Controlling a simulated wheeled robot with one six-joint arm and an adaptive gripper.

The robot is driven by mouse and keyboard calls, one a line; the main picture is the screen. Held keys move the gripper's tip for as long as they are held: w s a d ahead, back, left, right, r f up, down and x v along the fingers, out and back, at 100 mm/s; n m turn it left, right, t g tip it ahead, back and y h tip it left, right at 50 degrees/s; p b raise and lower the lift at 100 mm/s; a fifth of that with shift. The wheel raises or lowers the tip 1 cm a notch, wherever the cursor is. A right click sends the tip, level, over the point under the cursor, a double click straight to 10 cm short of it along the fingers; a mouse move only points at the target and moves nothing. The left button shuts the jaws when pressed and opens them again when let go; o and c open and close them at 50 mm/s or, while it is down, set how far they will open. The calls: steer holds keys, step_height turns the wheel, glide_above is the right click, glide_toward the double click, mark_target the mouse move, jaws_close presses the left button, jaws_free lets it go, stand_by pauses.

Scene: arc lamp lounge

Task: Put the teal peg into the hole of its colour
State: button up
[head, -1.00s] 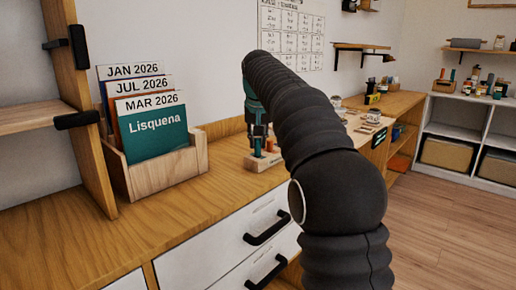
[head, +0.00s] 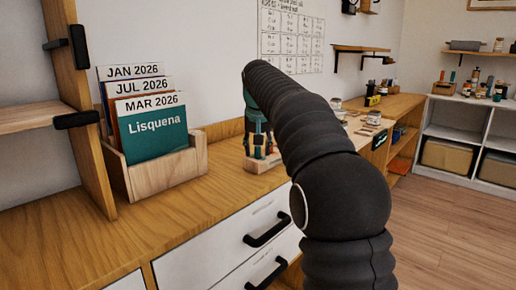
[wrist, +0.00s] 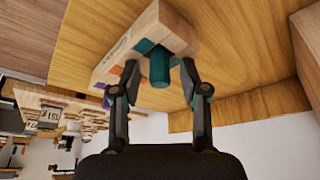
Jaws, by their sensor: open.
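The teal peg (wrist: 159,68) stands up from the teal-marked end of a wooden block (wrist: 122,58) in the wrist view. Its lower end meets the teal patch, so it appears to be in the hole there; how deep it sits I cannot tell. My gripper (wrist: 161,64) is open, with one finger on each side of the peg and a gap showing beside it. In the head view my gripper (head: 262,148) is just above the block (head: 263,165), and the fingers mostly hide the peg.
Orange and purple patches mark the block's other parts. A wooden file box (head: 168,172) with labelled folders stands to the left on the wooden counter (head: 190,215). A wooden shelf unit (head: 78,120) rises at the far left. The counter in front of the block is clear.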

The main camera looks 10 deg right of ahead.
steer(key=d+p+v, duration=0.1)
steer(key=v, duration=1.1)
steer(key=s+f, duration=0.2)
steer(key=s, duration=0.7)
steer(key=s+f+n+t, duration=0.1)
steer(key=s+f, duration=2.2)
steer(key=s, duration=0.3)
steer(key=shift+s+f+n+y, duration=0.3)
steer(key=shift+s+n+y, duration=0.1)
steer(key=shift+o, duration=0.4)
